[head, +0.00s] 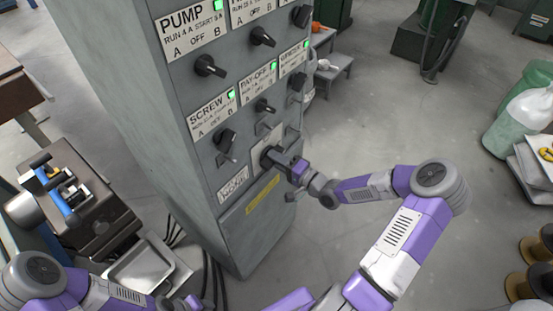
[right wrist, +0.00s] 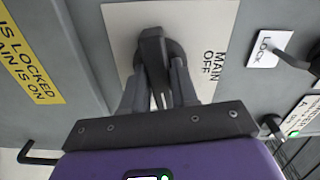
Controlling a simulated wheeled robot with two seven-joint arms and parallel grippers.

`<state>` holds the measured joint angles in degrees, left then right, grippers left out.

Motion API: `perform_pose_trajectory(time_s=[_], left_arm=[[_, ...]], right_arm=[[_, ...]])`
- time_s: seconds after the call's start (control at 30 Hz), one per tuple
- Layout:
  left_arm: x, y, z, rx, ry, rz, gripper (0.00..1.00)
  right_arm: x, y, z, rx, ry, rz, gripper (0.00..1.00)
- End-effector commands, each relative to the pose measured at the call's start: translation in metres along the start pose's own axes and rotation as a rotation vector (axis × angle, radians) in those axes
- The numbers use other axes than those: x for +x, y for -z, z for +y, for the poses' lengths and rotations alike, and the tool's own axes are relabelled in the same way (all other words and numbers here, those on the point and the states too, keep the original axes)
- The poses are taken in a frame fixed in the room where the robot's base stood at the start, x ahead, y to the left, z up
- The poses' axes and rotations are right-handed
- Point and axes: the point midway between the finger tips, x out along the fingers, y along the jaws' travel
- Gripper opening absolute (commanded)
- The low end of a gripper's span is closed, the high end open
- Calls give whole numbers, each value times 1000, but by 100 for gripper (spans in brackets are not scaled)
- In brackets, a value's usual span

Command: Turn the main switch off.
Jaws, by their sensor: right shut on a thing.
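The main switch is a dark handle (right wrist: 152,52) on a pale plate lettered MAIN and OFF (right wrist: 205,25), low on the grey cabinet's front. My right gripper (right wrist: 157,85) has a finger on each side of the handle and is shut on it. In the head view the right gripper (head: 277,160) reaches the cabinet from the right and hides most of the switch. I cannot tell for sure which mark the handle points at. My left arm shows at the lower left of the head view, but its gripper is not in view.
The grey cabinet (head: 150,110) carries several black knobs with lit green lamps above. A lever marked LOCK (right wrist: 290,57) is beside the main plate. A yellow label (head: 262,195) is below. A vise-like machine (head: 75,195) stands at left.

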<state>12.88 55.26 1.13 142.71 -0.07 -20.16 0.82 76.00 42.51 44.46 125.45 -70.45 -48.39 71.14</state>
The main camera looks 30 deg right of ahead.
Motion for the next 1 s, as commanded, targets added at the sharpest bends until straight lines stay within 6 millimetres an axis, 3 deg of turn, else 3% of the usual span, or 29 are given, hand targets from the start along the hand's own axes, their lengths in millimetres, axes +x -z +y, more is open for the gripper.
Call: perform_pose_trajectory(time_s=[0.47,1.0], left_arm=[[-3,0,1,0,0,0,43],[17,1,-6,0,0,0,43]], right_arm=[[0,0,0,-437,-1,-2,0],[0,0,2,-952,1,-1,0]])
